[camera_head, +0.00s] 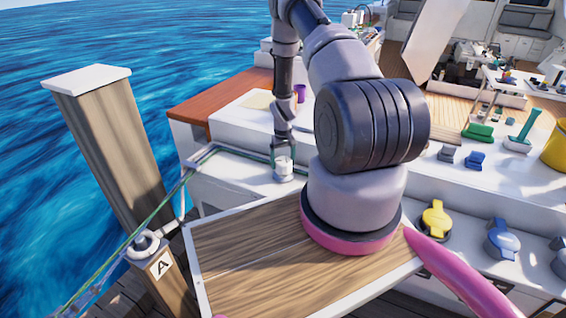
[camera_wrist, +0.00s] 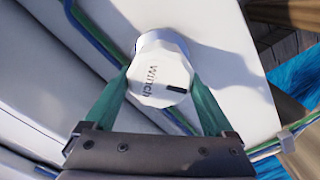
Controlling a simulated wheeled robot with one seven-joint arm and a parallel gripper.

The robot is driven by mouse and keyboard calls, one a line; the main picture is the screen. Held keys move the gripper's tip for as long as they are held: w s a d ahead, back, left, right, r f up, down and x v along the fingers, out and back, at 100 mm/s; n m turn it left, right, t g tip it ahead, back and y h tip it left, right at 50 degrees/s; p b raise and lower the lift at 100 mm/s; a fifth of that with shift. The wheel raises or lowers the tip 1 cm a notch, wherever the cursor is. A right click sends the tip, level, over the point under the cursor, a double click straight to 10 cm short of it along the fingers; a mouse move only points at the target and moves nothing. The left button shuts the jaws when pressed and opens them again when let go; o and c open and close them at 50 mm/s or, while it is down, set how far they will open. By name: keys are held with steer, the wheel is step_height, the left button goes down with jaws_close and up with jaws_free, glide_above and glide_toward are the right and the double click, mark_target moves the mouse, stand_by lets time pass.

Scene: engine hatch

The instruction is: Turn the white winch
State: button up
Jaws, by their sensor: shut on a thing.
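The white winch (camera_wrist: 158,68) is a faceted white drum with the word "Winch" and a dark mark on its top face. It stands on a white deck surface, and it also shows in the head view (camera_head: 283,172) beyond the wooden platform. My gripper (camera_wrist: 155,92) comes at it from above, with its green fingers on either side of the drum, shut on it. In the head view my gripper (camera_head: 283,155) points down over the winch. The lower side of the drum is partly hidden between the fingers.
A wooden platform (camera_head: 250,260) with a white rim lies in front. A wooden post (camera_head: 110,140) stands left, with green and blue ropes nearby. Yellow (camera_head: 435,220) and blue (camera_head: 502,238) deck fittings sit to the right. A purple cup (camera_head: 299,93) stands behind my arm.

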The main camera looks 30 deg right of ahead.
mark_target(283, 160)
steer(key=o, duration=1.1)
step_height(283, 160, up, 11)
steer(key=shift+f, duration=0.1)
